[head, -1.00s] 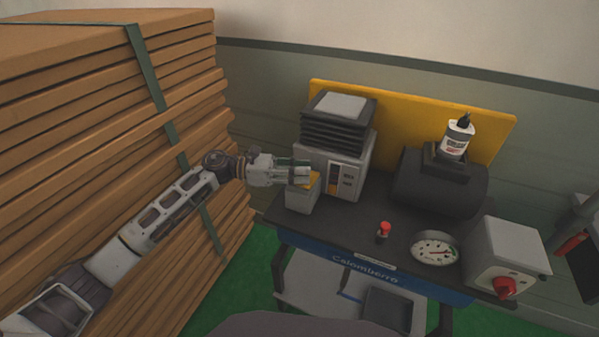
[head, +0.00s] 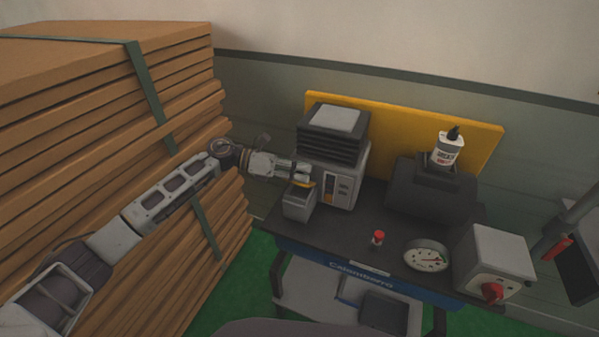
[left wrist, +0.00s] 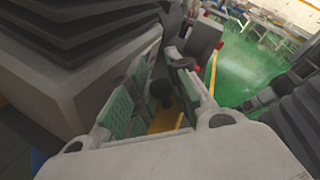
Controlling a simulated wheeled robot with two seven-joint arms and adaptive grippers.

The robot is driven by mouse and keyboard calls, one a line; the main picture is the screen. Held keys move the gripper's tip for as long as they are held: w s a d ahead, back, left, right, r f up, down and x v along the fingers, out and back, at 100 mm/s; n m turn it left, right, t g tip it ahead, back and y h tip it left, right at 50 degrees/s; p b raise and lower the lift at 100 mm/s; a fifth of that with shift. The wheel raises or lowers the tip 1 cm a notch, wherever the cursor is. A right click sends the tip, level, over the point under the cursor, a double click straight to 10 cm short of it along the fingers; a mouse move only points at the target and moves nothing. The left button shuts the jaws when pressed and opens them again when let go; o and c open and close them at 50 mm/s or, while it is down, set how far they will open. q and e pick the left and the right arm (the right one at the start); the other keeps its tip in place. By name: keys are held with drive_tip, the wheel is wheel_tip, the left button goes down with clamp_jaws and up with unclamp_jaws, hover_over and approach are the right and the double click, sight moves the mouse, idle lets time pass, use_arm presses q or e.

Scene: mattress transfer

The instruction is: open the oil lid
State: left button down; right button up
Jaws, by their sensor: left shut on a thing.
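A small grey oil box (head: 299,207) stands at the left end of the workbench, with its top looking open. Its yellow-orange lid (head: 304,184) shows as a thin, raised edge at the back of the opening. My left gripper (head: 303,174) is at the lid, just above the box, and is shut on it. In the left wrist view, the green-padded fingers (left wrist: 157,105) have a dark knob (left wrist: 160,91) and part of the yellow lid (left wrist: 166,122) between them. The exact contact is partly hidden by the fingers.
A grey machine with a black ribbed top (head: 335,135) stands close beside the box. Farther right are a grease bottle (head: 447,151), a red-capped item (head: 378,238), a gauge (head: 427,256) and a switch box (head: 496,262). Stacked boards (head: 100,150) rise on the left.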

idle(0.4)
use_arm(q)
drive_tip(key=c, duration=1.3)
unclamp_jaws()
drive_tip(key=shift+c, duration=0.2)
drive_tip(key=v, duration=1.2)
